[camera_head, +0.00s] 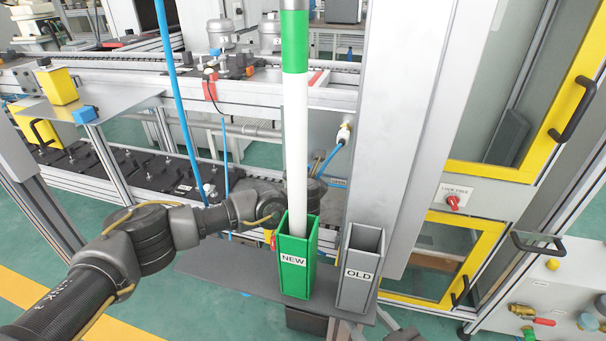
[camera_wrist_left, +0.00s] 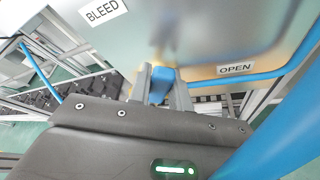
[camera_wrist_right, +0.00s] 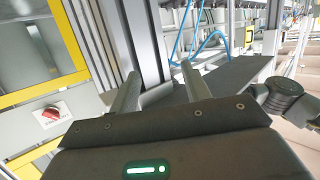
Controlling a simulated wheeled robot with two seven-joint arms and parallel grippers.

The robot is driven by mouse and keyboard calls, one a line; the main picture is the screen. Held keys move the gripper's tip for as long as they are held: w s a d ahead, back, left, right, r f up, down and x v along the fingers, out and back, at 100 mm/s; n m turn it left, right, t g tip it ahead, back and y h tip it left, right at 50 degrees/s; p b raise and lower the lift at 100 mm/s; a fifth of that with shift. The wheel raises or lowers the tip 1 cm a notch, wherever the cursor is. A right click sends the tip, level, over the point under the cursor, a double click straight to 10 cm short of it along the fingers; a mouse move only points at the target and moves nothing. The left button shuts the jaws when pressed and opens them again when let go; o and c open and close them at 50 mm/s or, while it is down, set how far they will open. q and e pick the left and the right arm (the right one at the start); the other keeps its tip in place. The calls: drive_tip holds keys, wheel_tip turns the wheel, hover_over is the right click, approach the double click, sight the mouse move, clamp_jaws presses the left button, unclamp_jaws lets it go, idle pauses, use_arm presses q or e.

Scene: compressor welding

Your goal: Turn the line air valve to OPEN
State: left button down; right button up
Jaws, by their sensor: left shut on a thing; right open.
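The blue valve handle (camera_wrist_left: 160,84) sits between the fingers of my left gripper (camera_wrist_left: 161,88) in the left wrist view, and the gripper is shut on it. Brass shows blurred just above it. A white BLEED label (camera_wrist_left: 103,11) is at the upper left of the pale panel (camera_wrist_left: 190,38). An OPEN label (camera_wrist_left: 236,68) is to the right of the handle. In the head view my left arm reaches behind the NEW bin, and the post and bin hide part of the gripper and the handle. My right gripper (camera_wrist_right: 160,86) is open and empty in the right wrist view.
A green NEW bin (camera_head: 296,262) holding a tall green-and-white rod (camera_head: 296,120) and a grey OLD bin (camera_head: 358,272) stand on a dark shelf (camera_head: 215,265). A blue hose (camera_wrist_left: 275,125) runs close beside the left gripper. A grey column (camera_head: 415,130) stands to the right.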

use_arm(q)
drive_tip(key=shift+f, duration=0.1)
use_arm(e)
drive_tip(key=shift+a+r, duration=0.3)
drive_tip(key=shift+r, duration=0.15)
use_arm(q)
drive_tip(key=c, duration=1.3)
unclamp_jaws()
drive_tip(key=shift+s, duration=0.1)
drive_tip(key=shift+s+r, duration=0.2)
drive_tip(key=shift+s, duration=0.1)
drive_tip(key=p+v, duration=0.1)
drive_tip(key=v, duration=0.5)
drive_tip(key=shift+s+r, duration=0.1)
drive_tip(key=shift+s, duration=0.25)
use_arm(e)
drive_tip(key=d+f, duration=0.1)
drive_tip(key=d+f+g+h, duration=0.1)
drive_tip(key=s+f+g, duration=0.1)
drive_tip(key=f, duration=0.1)
drive_tip(key=shift+d+m+h, duration=0.3)
drive_tip(key=shift+d+h, duration=0.1)
drive_tip(key=shift+c, duration=0.4)
